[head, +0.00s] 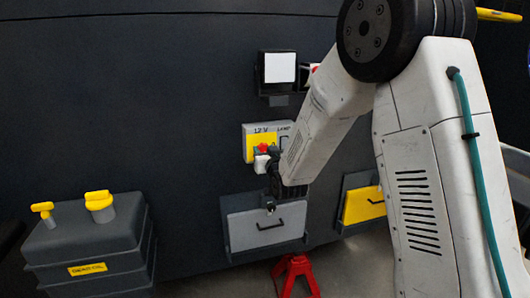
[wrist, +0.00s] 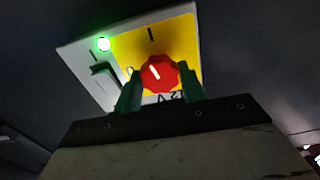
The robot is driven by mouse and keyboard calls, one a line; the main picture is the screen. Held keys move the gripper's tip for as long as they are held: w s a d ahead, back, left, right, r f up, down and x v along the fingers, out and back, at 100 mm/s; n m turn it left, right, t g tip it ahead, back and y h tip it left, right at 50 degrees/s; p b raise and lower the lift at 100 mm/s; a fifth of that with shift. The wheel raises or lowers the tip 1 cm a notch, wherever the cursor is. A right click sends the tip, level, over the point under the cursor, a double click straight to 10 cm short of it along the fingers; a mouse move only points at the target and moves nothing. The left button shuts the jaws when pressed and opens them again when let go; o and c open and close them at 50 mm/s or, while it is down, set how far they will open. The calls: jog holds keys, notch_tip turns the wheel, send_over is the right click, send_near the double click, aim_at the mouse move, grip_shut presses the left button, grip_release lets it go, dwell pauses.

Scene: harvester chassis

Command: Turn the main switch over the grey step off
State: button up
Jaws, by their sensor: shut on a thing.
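The main switch is a red knob (wrist: 158,72) on a yellow plate (wrist: 180,40) marked 12 V. In the wrist view its white mark tilts to the upper left, off the black line at the plate's top edge. A green lamp (wrist: 104,44) is lit on the pale part of the panel. In the head view the red knob (head: 263,148) shows above the grey step (head: 240,232), partly hidden by my gripper (head: 266,162). My gripper's green fingers (wrist: 160,88) stand on either side of the knob, shut on it.
A black lever (wrist: 105,72) sits beside the knob on the same panel. A yellow step (head: 362,203) is right of the grey one, partly behind my arm. A dark tank with yellow caps (head: 90,235) stands at left. A red stand (head: 296,273) is below.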

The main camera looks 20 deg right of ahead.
jog(key=n, duration=0.4)
jog(key=shift+n, duration=0.3)
jog(key=shift+a+f+n, duration=0.1)
jog(key=shift+n, duration=5.2)
jog(key=o, duration=1)
jog(key=shift+c, duration=0.2)
